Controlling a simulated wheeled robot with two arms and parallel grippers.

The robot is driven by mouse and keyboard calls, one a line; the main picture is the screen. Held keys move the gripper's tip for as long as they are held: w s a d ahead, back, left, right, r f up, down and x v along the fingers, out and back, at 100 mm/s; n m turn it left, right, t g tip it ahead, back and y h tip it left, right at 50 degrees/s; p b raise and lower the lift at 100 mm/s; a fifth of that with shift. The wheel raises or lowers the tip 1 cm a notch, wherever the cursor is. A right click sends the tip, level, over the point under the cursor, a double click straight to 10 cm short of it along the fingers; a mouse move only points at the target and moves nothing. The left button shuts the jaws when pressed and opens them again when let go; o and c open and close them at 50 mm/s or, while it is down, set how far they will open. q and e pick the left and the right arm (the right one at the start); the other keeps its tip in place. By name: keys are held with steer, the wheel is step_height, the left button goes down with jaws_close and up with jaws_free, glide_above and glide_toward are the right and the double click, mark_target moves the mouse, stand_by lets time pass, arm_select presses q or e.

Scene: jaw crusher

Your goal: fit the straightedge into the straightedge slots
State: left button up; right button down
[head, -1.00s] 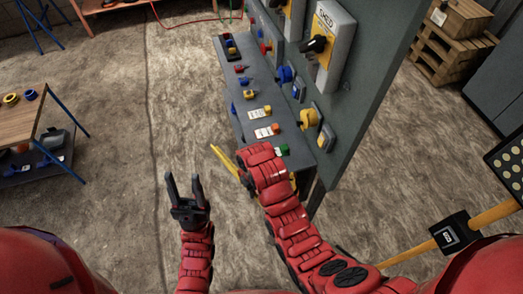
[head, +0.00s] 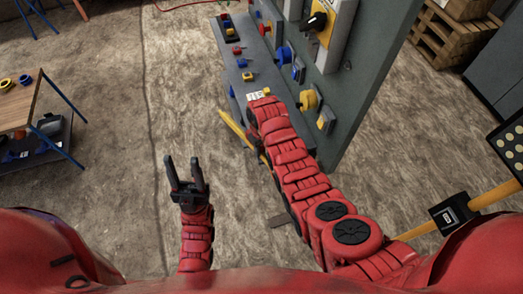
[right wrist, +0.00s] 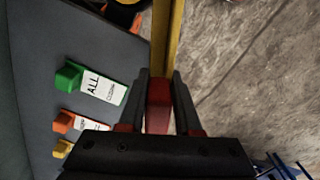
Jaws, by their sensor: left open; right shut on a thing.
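The straightedge is a long yellow bar (head: 234,127). In the head view it slants beside the left edge of the control desk, partly hidden by my right arm. In the right wrist view the yellow bar (right wrist: 167,35) runs up and away from my right gripper (right wrist: 160,78), whose fingers are shut around a red part in line with the bar. My right gripper is mostly hidden behind red arm links in the head view. My left gripper (head: 184,161) is open and empty over bare floor, left of the bar. I cannot make out the straightedge slots.
The control desk (head: 232,62) carries several coloured controls and labels; a green one (right wrist: 69,78) is close to my right gripper. A tall grey panel (head: 352,92) rises on its right. A wooden table (head: 22,105) stands at left. The floor between is clear.

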steer(key=shift+f, duration=0.85)
steer(key=shift+f, duration=0.15)
steer(key=c, duration=0.6)
jaws_free()
steer(key=shift+r, duration=0.2)
